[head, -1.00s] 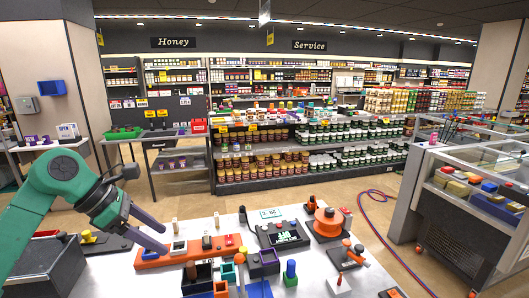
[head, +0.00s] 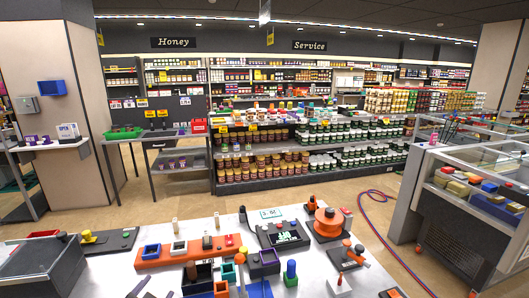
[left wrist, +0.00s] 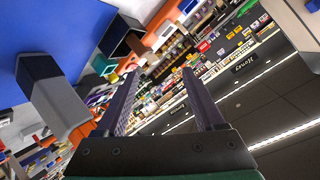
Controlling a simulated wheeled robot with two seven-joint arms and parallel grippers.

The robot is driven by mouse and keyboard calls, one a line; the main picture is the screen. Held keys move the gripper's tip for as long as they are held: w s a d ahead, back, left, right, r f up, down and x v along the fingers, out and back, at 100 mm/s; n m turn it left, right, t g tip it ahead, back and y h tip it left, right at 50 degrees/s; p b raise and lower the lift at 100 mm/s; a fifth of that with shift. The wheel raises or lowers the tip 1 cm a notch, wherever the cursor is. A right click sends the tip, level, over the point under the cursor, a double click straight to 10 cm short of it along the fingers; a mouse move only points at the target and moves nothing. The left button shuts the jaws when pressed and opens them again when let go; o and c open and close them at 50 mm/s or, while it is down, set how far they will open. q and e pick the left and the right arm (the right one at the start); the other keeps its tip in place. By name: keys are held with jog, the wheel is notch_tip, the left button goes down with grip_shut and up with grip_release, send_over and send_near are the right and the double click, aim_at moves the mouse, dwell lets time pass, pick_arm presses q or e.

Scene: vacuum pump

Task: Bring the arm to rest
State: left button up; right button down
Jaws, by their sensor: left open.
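The tips of my left gripper (head: 144,288) show as grey-purple fingers at the bottom edge of the head view, left of centre, by the near edge of the white table (head: 215,228). The rest of that arm is out of the picture. In the left wrist view both fingers of the left gripper (left wrist: 161,72) stand wide apart with nothing between them. The gripper is open and empty. My right gripper is in neither view.
An orange rack (head: 160,264) with coloured cups, a black device (head: 283,235) and an orange round pump-like part (head: 327,222) stand on the table. A dark bin (head: 40,262) is at the left. A red-blue hose (head: 368,225) lies on the floor. Shelves are behind.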

pick_arm(q)
jog(key=s+f+g, duration=0.1)
jog(key=s+f, duration=0.1)
jog(key=s+f+n+g, duration=0.1)
jog(key=s+f+g, duration=0.1)
jog(key=s+f, duration=0.1)
jog(key=s+f+n+g, duration=0.1)
jog(key=s+f, duration=0.1)
jog(key=shift+s+d+f+h, duration=0.25)
jog(key=shift+d+f+h, duration=0.05)
jog(key=shift+f, duration=0.05)
jog(key=s+d+f+n+g+h, duration=0.15)
jog(key=s+f+g, duration=0.35)
jog(key=s, duration=0.5)
notch_tip(320, 180, down, 28)
jog(key=s+g+b, duration=0.1)
jog(key=s+b, duration=0.1)
jog(key=b, duration=0.4)
jog(key=s+a+f+g+b, duration=0.1)
jog(key=s+f+b, duration=0.3)
jog(key=s+f, duration=1.3)
notch_tip(320, 180, down, 3)
jog(key=shift+a+r+g, duration=0.1)
jog(key=shift+a+g, duration=0.2)
jog(key=shift+a, duration=0.35)
